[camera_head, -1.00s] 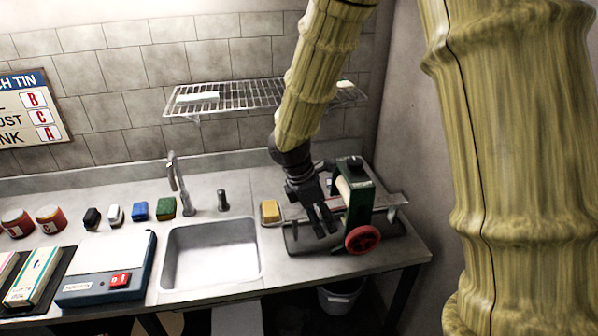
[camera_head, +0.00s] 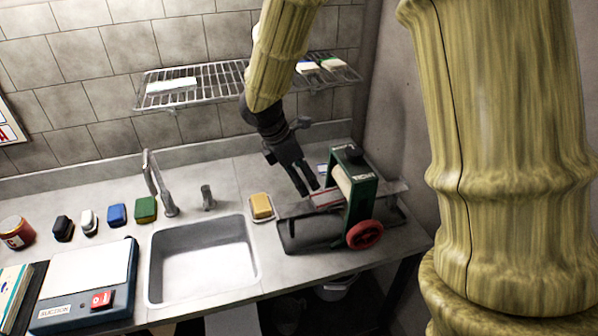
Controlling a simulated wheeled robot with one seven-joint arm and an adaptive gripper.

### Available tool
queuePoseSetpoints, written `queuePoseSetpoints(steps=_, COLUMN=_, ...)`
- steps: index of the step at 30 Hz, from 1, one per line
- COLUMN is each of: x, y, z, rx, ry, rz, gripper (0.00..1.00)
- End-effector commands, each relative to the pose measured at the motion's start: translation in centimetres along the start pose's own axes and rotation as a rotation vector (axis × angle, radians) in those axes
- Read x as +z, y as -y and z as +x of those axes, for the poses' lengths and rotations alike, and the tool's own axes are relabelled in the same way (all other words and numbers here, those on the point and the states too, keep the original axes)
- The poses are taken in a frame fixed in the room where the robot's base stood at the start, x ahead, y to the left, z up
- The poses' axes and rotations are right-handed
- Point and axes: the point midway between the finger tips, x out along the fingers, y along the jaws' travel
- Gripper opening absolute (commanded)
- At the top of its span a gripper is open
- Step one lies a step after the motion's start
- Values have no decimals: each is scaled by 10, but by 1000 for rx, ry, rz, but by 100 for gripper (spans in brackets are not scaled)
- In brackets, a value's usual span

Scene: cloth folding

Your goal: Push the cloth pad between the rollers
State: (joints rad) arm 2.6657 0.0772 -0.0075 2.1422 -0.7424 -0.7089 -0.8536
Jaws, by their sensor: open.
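The roller press has a green frame (camera_head: 362,204), a pale roller (camera_head: 342,180) and a red handwheel (camera_head: 365,235), and stands on the counter right of the sink. A flat pale piece with a reddish edge (camera_head: 325,198) lies at the left of the rollers; it may be the cloth pad, but it is too small to be sure. My gripper (camera_head: 309,189) is open and points down, just left of the green frame, with its fingertips close to that flat piece. I cannot tell whether they touch it. The gap between the rollers is hidden.
A dark tray (camera_head: 298,240) lies under the press. A yellow sponge (camera_head: 261,206) sits left of it, beside the sink (camera_head: 203,262) and tap (camera_head: 158,185). A wire shelf (camera_head: 220,88) hangs behind my arm. The wall is close on the right.

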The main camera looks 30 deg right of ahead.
Motion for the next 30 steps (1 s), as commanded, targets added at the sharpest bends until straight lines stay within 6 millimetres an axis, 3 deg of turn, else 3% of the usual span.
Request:
queuePoseSetpoints(steps=18, x=1, y=1, z=75, rx=-3, ry=1, rz=-1, gripper=79)
queuePoseSetpoints(steps=30, x=0, y=0, z=100, rx=0, ry=0, rz=1, gripper=79)
